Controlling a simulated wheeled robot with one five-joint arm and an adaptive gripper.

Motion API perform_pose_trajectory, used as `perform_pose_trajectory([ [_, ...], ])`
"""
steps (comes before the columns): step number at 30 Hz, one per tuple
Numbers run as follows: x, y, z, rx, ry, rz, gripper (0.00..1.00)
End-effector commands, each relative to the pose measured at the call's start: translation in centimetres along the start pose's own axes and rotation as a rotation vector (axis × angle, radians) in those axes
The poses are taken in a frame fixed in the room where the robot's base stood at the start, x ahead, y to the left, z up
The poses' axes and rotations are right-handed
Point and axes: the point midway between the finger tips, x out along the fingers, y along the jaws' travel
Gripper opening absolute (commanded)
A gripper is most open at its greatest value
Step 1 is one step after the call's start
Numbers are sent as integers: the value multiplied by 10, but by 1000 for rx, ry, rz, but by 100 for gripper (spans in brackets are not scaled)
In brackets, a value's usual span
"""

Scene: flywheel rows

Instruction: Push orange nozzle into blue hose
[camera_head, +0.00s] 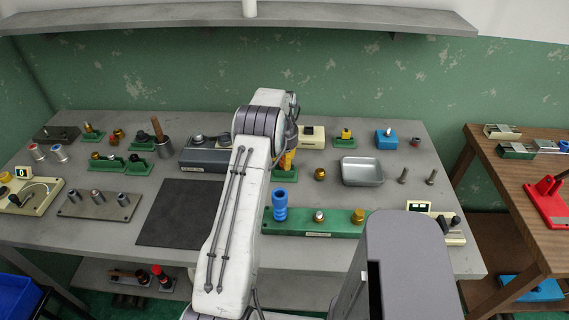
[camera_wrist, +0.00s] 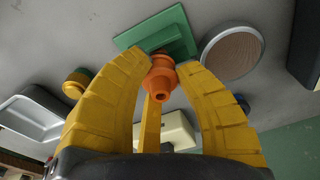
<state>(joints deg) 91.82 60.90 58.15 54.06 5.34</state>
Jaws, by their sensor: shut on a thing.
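The orange nozzle (camera_wrist: 160,78) is between the yellow fingers of my gripper (camera_wrist: 160,64) in the wrist view, and the fingers are shut on it. A green holder (camera_wrist: 158,32) lies right behind the nozzle. Whether the nozzle still touches it cannot be told. In the head view my gripper (camera_head: 287,160) is behind my arm, over the green holder (camera_head: 284,175), and the nozzle is hard to make out. The blue hose (camera_head: 280,206) stands upright at the left end of a long green base (camera_head: 335,228), nearer the camera than my gripper.
A brass knob (camera_head: 320,174) and a grey metal tray (camera_head: 361,171) are right of my gripper. A grey box (camera_head: 207,155) is to its left. Two more fittings share the hose's base. A dark mat (camera_head: 180,212) leaves a clear patch left of my arm.

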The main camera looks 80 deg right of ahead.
Motion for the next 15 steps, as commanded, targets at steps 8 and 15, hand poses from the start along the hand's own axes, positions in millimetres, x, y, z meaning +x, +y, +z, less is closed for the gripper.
perform_pose_trajectory([
  [8,-15,0,-3,0,6,-1,2],
  [15,-38,10,6,1,4,2,2],
])
